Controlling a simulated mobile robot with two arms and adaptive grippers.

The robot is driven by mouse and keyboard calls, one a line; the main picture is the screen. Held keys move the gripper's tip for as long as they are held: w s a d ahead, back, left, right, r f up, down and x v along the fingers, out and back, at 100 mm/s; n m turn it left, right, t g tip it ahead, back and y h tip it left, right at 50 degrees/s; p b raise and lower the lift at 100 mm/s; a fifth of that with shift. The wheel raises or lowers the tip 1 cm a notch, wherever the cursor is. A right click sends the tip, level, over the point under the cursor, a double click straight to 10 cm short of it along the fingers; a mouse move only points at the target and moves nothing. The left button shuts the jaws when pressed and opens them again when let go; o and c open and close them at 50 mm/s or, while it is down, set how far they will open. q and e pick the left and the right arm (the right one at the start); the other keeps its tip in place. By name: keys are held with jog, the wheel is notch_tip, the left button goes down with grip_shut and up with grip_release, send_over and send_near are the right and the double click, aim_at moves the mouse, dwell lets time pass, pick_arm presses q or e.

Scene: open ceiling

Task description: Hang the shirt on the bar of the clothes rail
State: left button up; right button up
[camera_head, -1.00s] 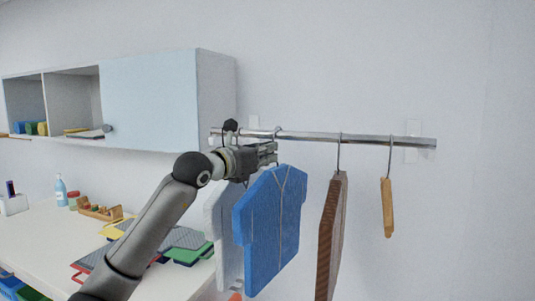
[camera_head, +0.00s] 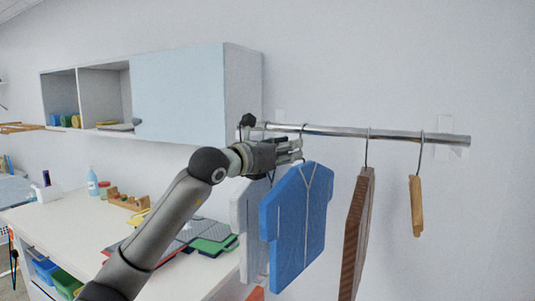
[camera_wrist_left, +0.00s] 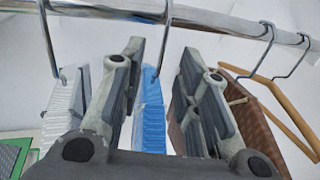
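The blue shirt (camera_head: 297,228) hangs upright by a metal hook from the bar (camera_head: 345,131) of the clothes rail. In the left wrist view the blue shirt (camera_wrist_left: 151,115) shows between the fingers, with its hook rising to the bar (camera_wrist_left: 215,19). My left gripper (camera_head: 298,151) is just below the bar, beside the hook and above the shirt's collar. In the left wrist view the left gripper (camera_wrist_left: 160,75) is open, with its fingers apart on either side of the shirt's hook. My right gripper is not in view.
A white-grey garment (camera_head: 248,225) hangs left of the blue shirt, partly hidden. A brown ribbed piece (camera_head: 358,235) and a wooden hanger (camera_head: 416,205) hang to the right. A wall cabinet (camera_head: 180,92) and a white table (camera_head: 75,225) with folded items are at the left.

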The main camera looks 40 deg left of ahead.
pick_arm(q)
jog(key=s, duration=0.9)
jog(key=shift+s+a, duration=0.15)
jog(key=shift+a, duration=0.2)
